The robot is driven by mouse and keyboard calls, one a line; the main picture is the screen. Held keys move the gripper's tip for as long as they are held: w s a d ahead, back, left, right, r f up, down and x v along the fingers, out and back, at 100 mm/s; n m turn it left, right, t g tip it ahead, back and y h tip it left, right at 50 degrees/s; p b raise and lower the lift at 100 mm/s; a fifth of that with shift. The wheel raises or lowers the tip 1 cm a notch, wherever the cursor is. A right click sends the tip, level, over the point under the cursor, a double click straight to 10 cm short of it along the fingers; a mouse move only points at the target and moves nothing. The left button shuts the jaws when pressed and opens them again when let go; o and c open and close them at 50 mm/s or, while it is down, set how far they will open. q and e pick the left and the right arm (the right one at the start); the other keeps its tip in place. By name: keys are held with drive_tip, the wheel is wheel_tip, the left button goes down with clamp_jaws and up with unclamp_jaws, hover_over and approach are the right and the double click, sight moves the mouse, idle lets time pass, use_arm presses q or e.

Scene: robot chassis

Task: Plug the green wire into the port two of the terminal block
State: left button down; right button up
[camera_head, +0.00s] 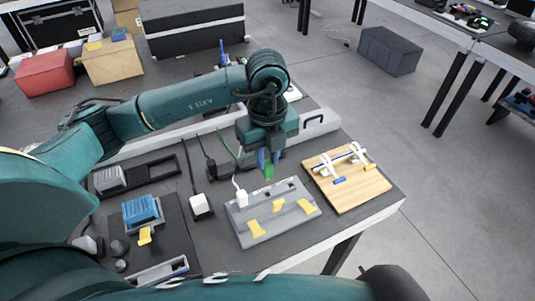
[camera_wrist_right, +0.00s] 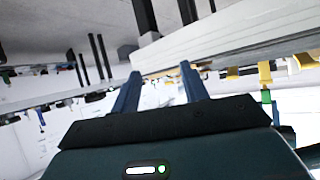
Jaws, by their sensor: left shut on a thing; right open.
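The grey terminal block (camera_head: 273,223) lies on the table in front of my left arm. A white plug (camera_head: 241,197) stands upright at its left end, and several small dark ports run along its back edge. My left gripper (camera_head: 267,162) points down just above the block's back edge, shut on the green plug of the green wire (camera_head: 268,172). The plug's tip is partly hidden, and I cannot tell whether it touches a port. My right gripper (camera_wrist_right: 160,86) is open and empty in the right wrist view, with a pale table edge beyond its fingers.
A wooden board (camera_head: 347,185) with white clips and blue and yellow pieces lies right of the block. A white adapter (camera_head: 201,205) with a dark cable lies left of it. A blue finned part (camera_head: 142,210) sits farther left. The table's front edge is near.

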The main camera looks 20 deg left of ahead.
sight(267, 178)
use_arm(q)
drive_tip(key=shift+f+b, duration=0.6)
drive_tip(key=shift+f, duration=0.15)
drive_tip(key=shift+f+b, duration=0.7)
drive_tip(key=shift+f, duration=0.15)
drive_tip(key=shift+f+b, duration=0.5)
drive_tip(key=shift+f, duration=0.3)
use_arm(e)
drive_tip(key=shift+w+a+f, duration=0.1)
drive_tip(key=shift+a+f, duration=0.1)
drive_tip(key=shift+f, duration=0.45)
drive_tip(key=shift+w+a+f, duration=0.1)
drive_tip(key=shift+a+f, duration=0.05)
drive_tip(key=shift+f, duration=0.45)
drive_tip(key=shift+s+d+f, duration=0.1)
drive_tip(key=shift+d+f, duration=0.05)
drive_tip(key=shift+d, duration=0.05)
drive_tip(key=shift+a+f, duration=0.1)
drive_tip(key=shift+a, duration=0.05)
use_arm(q)
drive_tip(key=shift+f+b, duration=1.35)
use_arm(e)
drive_tip(key=shift+f, duration=1.1)
use_arm(q)
drive_tip(key=c, duration=1.2)
unclamp_jaws()
drive_tip(key=shift+c, duration=0.2)
use_arm(e)
drive_tip(key=shift+r, duration=0.1)
